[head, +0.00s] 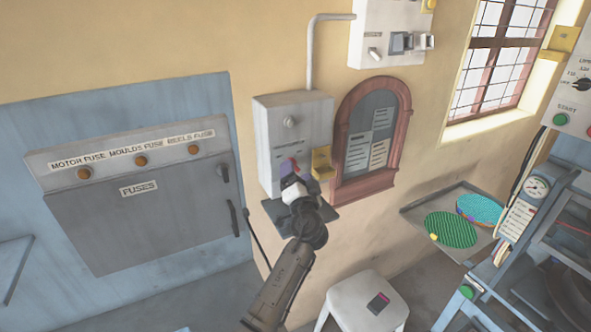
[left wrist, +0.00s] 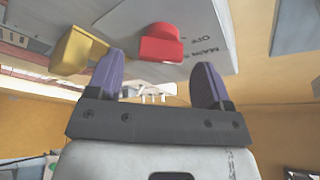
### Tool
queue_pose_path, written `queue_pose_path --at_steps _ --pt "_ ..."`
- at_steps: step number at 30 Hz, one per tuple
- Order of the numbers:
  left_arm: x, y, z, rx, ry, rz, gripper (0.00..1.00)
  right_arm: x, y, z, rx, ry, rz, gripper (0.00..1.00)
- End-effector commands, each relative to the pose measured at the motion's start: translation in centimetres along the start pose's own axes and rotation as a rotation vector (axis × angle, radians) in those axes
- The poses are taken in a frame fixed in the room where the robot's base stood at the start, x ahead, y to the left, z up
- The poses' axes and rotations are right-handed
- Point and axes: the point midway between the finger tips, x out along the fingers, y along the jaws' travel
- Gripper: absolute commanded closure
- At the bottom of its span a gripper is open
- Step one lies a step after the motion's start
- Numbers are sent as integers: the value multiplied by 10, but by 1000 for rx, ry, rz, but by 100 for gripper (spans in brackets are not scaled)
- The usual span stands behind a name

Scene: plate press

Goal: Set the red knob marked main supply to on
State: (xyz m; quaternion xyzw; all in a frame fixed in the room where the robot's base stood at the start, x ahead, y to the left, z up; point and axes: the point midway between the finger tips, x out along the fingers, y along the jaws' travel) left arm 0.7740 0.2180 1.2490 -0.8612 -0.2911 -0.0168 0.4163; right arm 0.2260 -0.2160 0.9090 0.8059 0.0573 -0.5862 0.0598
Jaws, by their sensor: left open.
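The red knob (left wrist: 162,44) sits on the grey wall box (head: 268,128), beside printed lettering that starts "MAIN". In the head view only a bit of the red knob (head: 288,166) shows behind my left gripper (head: 294,174). In the left wrist view my left gripper (left wrist: 159,62) is open, its two purple fingers apart. The knob appears beyond and between the fingertips, and I see no clear contact. The knob's pointer setting is hard to tell. My right gripper is in neither view.
A yellow block (head: 321,162) sticks out right beside the box, close to my left gripper, and shows near one finger in the wrist view (left wrist: 78,50). A fuse cabinet (head: 150,205) stands left, a stool (head: 362,296) below right.

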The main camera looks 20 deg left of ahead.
Motion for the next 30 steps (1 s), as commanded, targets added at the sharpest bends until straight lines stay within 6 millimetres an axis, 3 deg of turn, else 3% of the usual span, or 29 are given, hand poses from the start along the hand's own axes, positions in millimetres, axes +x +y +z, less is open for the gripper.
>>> queue_pose_path --at_steps 7,18,30 --pt "16 0 0 0 0 1 27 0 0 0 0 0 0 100" --pt "19 0 0 0 0 1 27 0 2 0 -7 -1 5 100" --pt "18 0 0 0 0 1 64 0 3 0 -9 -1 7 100"
